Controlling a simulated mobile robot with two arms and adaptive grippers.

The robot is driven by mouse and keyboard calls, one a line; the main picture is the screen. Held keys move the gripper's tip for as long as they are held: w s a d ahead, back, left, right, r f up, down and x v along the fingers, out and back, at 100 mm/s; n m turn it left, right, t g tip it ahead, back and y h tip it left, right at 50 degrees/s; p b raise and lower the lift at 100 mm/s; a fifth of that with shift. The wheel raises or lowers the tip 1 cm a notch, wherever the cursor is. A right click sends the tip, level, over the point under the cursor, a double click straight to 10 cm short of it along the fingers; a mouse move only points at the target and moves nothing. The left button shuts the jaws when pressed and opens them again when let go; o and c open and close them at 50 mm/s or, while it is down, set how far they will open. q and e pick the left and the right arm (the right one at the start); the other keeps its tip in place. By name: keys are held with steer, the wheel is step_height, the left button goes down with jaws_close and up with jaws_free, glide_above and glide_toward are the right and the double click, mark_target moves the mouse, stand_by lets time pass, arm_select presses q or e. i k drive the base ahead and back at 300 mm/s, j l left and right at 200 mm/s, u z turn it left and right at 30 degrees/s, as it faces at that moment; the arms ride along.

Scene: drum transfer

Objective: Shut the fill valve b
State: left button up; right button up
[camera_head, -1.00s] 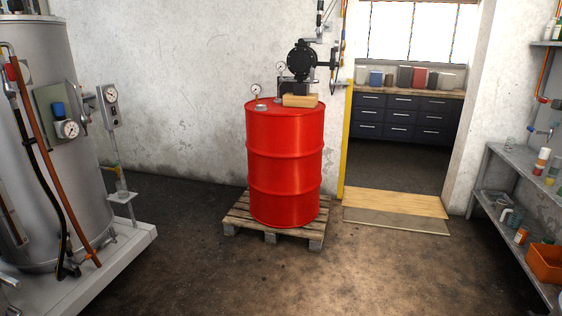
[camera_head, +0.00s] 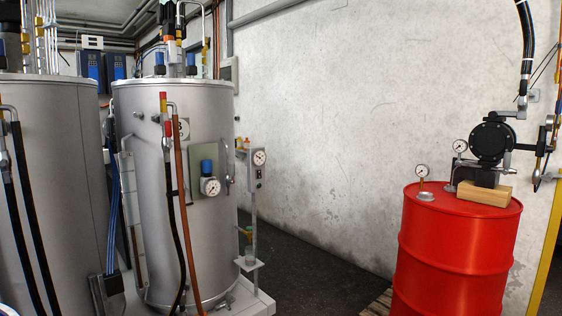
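Neither of my grippers is in view.
Another silver tank (camera_head: 50,200) stands at the far left. A red drum (camera_head: 450,245) with a black pump (camera_head: 490,142) and a wooden block (camera_head: 484,193) on top stands at the right. A gauge post (camera_head: 254,200) stands beside the marked tank. Dark floor (camera_head: 315,270) is clear between.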

mark_target(167, 124)
steer(key=i+l+u, duration=0.2)
steer(key=i+u, duration=0.15)
steer(key=u, duration=0.15)
steer(key=i+l+u, duration=0.25)
steer(key=u, duration=0.25)
steer(key=l, duration=0.1)
